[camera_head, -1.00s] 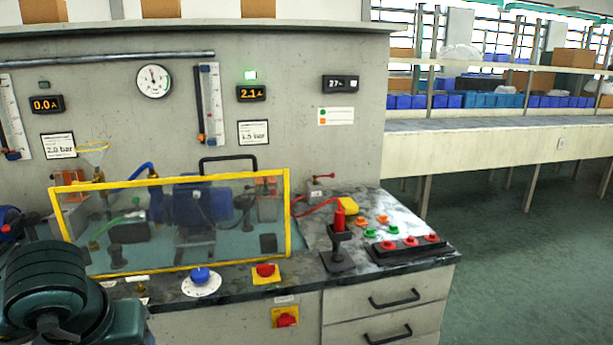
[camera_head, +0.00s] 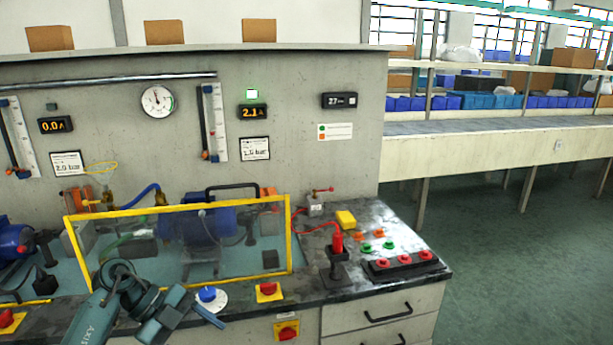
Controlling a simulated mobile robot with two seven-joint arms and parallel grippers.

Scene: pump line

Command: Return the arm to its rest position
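My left arm (camera_head: 108,305), teal and dark grey, comes in from the bottom left in the head view. It bends at a dark joint in front of the yellow-framed clear guard (camera_head: 179,211). My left gripper (camera_head: 196,318) is low over the bench's front edge, beside the blue knob (camera_head: 208,294) on its white dial. One finger points down to the right. I see nothing held, but the finger gap is not clear from this angle. My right arm and gripper are not in view.
A red emergency button (camera_head: 268,290) sits right of the knob. A red-handled tool stands in a black holder (camera_head: 338,272). A black strip with red buttons (camera_head: 405,265) is at the bench's right end. The floor (camera_head: 520,250) to the right is clear.

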